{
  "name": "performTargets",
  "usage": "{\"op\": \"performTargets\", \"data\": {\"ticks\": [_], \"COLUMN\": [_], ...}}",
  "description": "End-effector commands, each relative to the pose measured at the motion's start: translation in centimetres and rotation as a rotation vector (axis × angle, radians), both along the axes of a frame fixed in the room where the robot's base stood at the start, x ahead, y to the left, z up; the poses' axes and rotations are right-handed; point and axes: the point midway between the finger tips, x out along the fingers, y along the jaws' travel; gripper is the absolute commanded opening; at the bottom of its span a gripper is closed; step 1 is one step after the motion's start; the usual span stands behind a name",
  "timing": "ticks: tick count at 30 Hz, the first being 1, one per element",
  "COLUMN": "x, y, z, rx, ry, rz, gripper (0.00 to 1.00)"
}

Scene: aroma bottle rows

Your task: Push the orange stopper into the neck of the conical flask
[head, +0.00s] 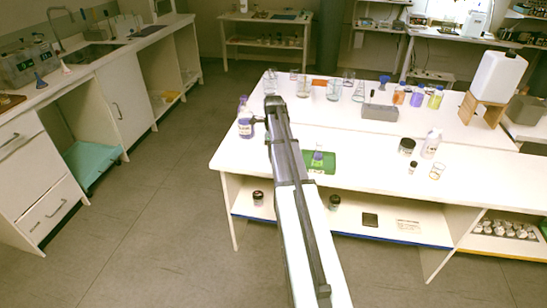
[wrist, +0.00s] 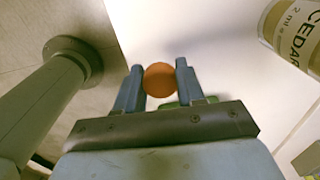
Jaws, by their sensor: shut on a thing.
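My gripper (wrist: 160,70) is shut on the orange stopper (wrist: 160,80); the round orange top shows between the two fingers in the wrist view. In the head view my arm hides the stopper and most of my gripper. The small conical flask (head: 318,158) stands upright on a green mat (head: 328,168) on the near part of the white table, just right of my arm. The flask holds a little bluish liquid. The flask cannot be made out in the wrist view, where a bit of green (wrist: 178,103) shows behind the fingers.
A labelled bottle (head: 245,128) with purple liquid stands at the table's left edge, close to my arm. A large bottle labelled CEDAR (wrist: 297,35) shows in the wrist view. A white bottle (head: 431,144) and black-lidded jar (head: 407,147) stand to the right. Beakers (head: 333,90) stand behind.

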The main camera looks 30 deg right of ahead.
Motion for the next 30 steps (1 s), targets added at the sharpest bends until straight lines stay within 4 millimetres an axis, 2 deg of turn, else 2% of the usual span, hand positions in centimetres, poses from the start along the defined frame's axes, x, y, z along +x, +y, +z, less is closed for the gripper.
{"op": "performTargets", "data": {"ticks": [6,11,14,17,25,30], "x": [0.0,0.0,-0.4,-1.2,-5.4,-7.9], "y": [0.0,-0.1,-0.9,-2.6,-10.3,-13.8], "z": [3.4,5.0,5.5,6.0,8.2,9.7], "rx": [0.000,0.000,0.000,0.001,0.002,0.002], "ry": [0.000,0.001,0.001,0.001,0.000,0.001], "rz": [0.001,-0.001,-0.012,-0.036,-0.149,-0.201], "gripper": [0.16,0.16,0.16,0.16,0.16,0.16]}}
